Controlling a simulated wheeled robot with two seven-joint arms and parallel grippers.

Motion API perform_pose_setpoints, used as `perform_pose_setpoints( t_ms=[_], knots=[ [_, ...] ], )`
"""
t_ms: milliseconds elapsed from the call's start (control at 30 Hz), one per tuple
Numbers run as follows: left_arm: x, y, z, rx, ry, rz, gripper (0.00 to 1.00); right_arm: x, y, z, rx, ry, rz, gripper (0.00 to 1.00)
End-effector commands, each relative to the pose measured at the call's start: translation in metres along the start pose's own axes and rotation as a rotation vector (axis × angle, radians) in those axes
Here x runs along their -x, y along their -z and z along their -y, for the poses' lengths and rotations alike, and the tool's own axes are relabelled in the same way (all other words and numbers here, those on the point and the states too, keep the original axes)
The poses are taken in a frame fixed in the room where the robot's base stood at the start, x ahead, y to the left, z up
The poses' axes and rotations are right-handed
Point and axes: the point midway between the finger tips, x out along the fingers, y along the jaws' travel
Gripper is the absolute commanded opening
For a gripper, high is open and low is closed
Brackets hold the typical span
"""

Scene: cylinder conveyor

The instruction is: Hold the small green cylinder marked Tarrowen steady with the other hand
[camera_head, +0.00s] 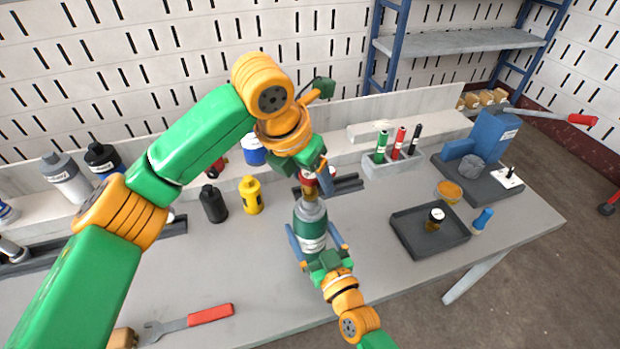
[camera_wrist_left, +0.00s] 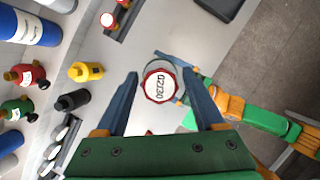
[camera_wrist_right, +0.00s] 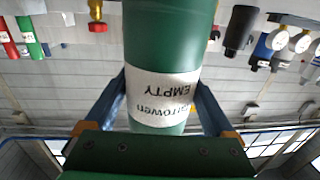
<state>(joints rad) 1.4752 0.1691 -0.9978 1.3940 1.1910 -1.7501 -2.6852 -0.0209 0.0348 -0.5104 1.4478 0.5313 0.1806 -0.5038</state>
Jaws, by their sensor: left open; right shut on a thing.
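The small green cylinder (camera_head: 312,228) stands on the grey table with a grey shoulder on top. Its white label, upside down in the right wrist view (camera_wrist_right: 160,98), reads Tarrowen and EMPTY. My right gripper (camera_head: 316,238) is shut on the cylinder body, one blue finger on each side. My left gripper (camera_wrist_left: 160,74) is open above the cylinder top. In the left wrist view the cylinder's round red-rimmed white cap (camera_wrist_left: 160,86) lies between its fingers, with a gap on both sides. The left hand partly hides the cap in the head view.
A dark tray (camera_head: 405,245) with a small dark jar stands to the right. Black (camera_head: 214,205) and yellow (camera_head: 251,197) bottles stand to the left. A red-handled wrench (camera_head: 190,322) lies at the front left.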

Motion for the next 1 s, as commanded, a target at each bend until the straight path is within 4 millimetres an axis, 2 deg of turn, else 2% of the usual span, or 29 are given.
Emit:
perform_pose_setpoints(
  t_ms=[167,400,700,900,1000],
  knots=[
    [0.015,-0.0058,0.0012,0.023,-0.01,0.002,0.7,0.0,-0.0001,-0.0002,0.001,0.0,0.0,0.22],
    [0.0148,-0.0058,0.0015,0.45,-0.177,0.016,0.7,0.0,0.0,-0.0001,0.001,0.0,0.0,0.22],
    [0.0147,-0.0056,0.0014,0.522,-0.203,0.018,0.7,0.0,0.0001,-0.0001,0.001,0.0,0.0,0.22],
    [0.0145,-0.0056,0.0019,0.936,-0.366,0.031,0.7,0.0,0.0001,0.0,0.001,0.0,0.0,0.22],
    [0.0146,-0.0054,0.0007,0.982,-0.382,0.035,0.7,0.0,0.0001,-0.0001,0.001,0.0,0.0,0.22]
  ],
)
